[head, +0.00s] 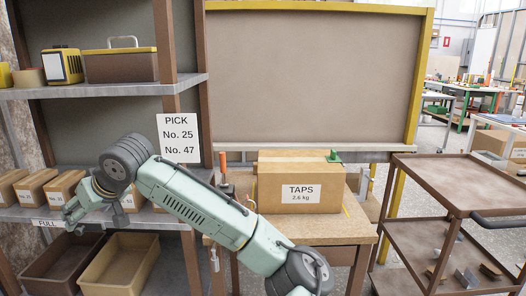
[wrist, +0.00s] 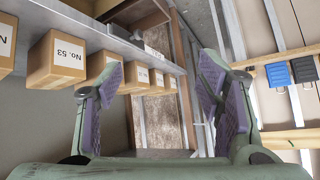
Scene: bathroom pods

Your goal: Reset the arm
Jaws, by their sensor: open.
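My gripper (head: 74,213) is at the lower left in the head view, in front of the shelf with the small cardboard boxes. In the wrist view my gripper (wrist: 160,95) has its two purple-padded fingers spread wide apart, with nothing between them. Several numbered boxes stand in a row behind the left finger, among them the box marked No. 53 (wrist: 62,60). I cannot tell whether the left finger touches a box. My pale green arm stretches from the lower middle to the left in the head view and hides part of the shelf.
A sign reading PICK No. 25, No. 47 (head: 179,138) hangs on the shelf post. A TAPS carton (head: 298,200) stands on a wooden bench (head: 345,226). Open bins (head: 120,268) sit below the shelf. A brown cart (head: 450,178) stands at the right.

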